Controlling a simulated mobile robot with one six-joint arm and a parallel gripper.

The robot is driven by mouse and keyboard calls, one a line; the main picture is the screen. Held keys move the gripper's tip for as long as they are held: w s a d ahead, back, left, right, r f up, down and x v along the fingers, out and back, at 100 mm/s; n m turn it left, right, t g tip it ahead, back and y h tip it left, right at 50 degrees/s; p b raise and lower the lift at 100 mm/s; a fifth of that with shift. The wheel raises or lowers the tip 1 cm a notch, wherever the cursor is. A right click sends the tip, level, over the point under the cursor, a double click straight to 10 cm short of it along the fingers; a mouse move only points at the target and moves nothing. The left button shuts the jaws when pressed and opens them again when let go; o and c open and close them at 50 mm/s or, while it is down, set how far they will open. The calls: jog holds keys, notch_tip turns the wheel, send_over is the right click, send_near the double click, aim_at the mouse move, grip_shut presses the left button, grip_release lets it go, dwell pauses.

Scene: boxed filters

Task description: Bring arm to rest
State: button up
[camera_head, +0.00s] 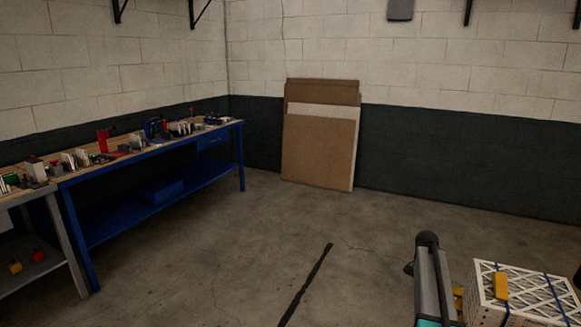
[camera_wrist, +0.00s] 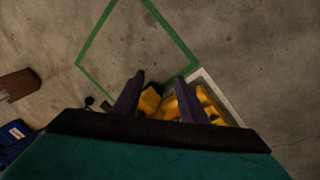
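In the wrist view the two dark fingers of my gripper (camera_wrist: 159,78) stand apart with a clear gap between their tips. Nothing is seen clamped between them. Yellow parts (camera_wrist: 205,103) show beyond and between the fingers; I cannot tell what they are. Part of my arm, teal and dark, stands at the lower right of the head view, and my fingers are not clear there. A white boxed filter (camera_head: 520,300) with a lattice top is right of it, cut by the frame edge. A small yellow piece (camera_head: 501,285) shows at its top.
Blue and grey workbenches (camera_head: 150,150) with many small items line the left wall. Brown and white panels (camera_head: 318,150) lean on the far wall. A green outline (camera_wrist: 95,42) marks the floor in the wrist view. The concrete floor (camera_head: 230,240) between is clear except for a dark streak.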

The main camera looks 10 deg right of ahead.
jog(key=s+a+f+n+g, duration=0.1)
jog(key=s+a+f+n, duration=0.1)
jog(key=s+a+f, duration=0.5)
jog(key=s+a+f+n+g, duration=0.1)
jog(key=s+a+f+n, duration=0.1)
jog(key=a+f, duration=0.75)
jog(key=s+a+f+n+g, duration=0.1)
jog(key=s+a+f+n, duration=0.1)
jog(key=s+a+f, duration=0.6)
jog(key=s+a+f+n, duration=0.3)
jog(key=s+a+n, duration=0.2)
jog(key=s, duration=0.5)
jog(key=s+a+f+n+y, duration=0.1)
jog(key=s+a+f+n, duration=0.2)
jog(key=s+a+n, duration=0.3)
jog(key=shift+s+a, duration=2.25)
jog(key=shift+s, duration=0.55)
jog(key=shift+c, duration=1)
jog(key=shift+d, duration=0.1)
